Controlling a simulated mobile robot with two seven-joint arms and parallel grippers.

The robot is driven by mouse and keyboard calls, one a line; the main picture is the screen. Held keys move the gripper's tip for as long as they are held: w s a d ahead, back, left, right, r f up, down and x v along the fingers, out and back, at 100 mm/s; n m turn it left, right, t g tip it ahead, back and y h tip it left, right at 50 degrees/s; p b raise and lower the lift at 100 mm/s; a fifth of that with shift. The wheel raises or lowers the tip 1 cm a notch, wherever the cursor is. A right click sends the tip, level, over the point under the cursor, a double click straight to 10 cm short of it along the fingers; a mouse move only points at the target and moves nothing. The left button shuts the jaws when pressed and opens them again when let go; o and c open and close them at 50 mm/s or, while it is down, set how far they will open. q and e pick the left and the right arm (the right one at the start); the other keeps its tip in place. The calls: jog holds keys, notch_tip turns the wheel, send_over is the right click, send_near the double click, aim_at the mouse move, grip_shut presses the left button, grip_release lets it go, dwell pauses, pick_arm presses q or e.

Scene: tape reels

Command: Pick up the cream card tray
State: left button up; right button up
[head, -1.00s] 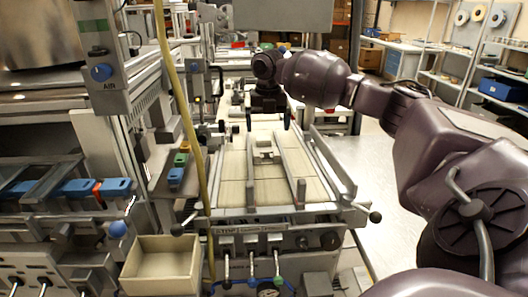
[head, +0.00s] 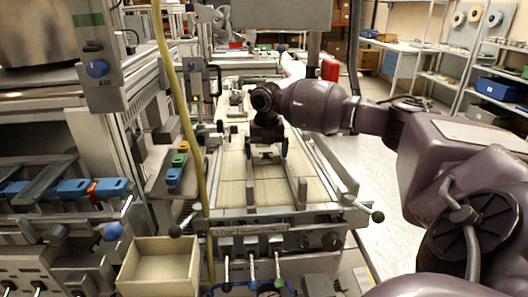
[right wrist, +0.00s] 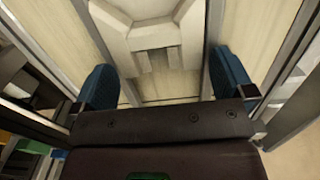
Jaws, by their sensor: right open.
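The cream card tray (right wrist: 150,42) is a pale shaped piece with a recessed middle. It lies on the wood-coloured bed of the bench between two metal rails; in the head view my right gripper mostly hides it. My right gripper (head: 266,152) is open just above it. In the right wrist view, the blue-padded fingers of that gripper (right wrist: 165,80) are spread wide, with the near part of the tray showing between them. I cannot tell whether the fingers touch it. My left gripper is not in view.
Metal rails (head: 292,180) flank the bed (head: 232,190) on both sides. A yellow hose (head: 183,110) hangs at the left of the bed. An open cream box (head: 160,268) stands at the lower left. Floor to the right is clear.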

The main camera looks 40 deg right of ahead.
jog(key=c, duration=0.8)
